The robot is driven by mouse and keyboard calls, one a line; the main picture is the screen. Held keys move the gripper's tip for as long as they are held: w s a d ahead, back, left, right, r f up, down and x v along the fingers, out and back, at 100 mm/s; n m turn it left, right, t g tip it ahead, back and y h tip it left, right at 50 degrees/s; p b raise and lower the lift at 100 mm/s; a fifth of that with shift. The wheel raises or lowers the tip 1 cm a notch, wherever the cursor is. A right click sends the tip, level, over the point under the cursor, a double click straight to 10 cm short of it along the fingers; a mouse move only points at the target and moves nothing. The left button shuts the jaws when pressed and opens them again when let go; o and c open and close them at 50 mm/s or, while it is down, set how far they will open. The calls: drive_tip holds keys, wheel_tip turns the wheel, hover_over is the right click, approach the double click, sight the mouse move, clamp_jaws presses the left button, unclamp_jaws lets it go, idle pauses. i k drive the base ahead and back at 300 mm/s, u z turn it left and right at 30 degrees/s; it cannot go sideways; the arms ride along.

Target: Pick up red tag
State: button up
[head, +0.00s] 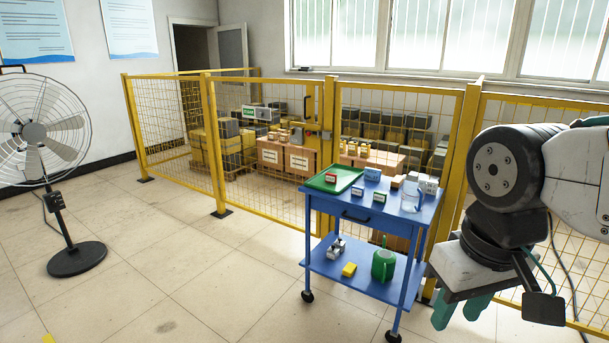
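A small red and white tag (331,177) stands on the green tray (318,184), at the left of the top of a blue cart (365,216). My gripper (459,313) is at the lower right of the head view, to the right of the cart and well apart from the tag. Its teal fingers point down with a gap between them, and nothing shows in it.
Blue and white tags (380,196), a small tan block (397,181) and a clear jug (411,197) share the cart top. A green can (383,265) and a yellow block (349,269) are below. A yellow mesh fence (262,202) stands behind. A fan (70,253) is left; floor between is clear.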

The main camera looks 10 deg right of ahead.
sight(330, 178)
drive_tip(key=u, duration=0.35)
drive_tip(key=i, duration=2)
drive_tip(key=z, duration=0.4)
drive_tip(key=i, duration=1.1)
drive_tip(key=z, duration=0.35)
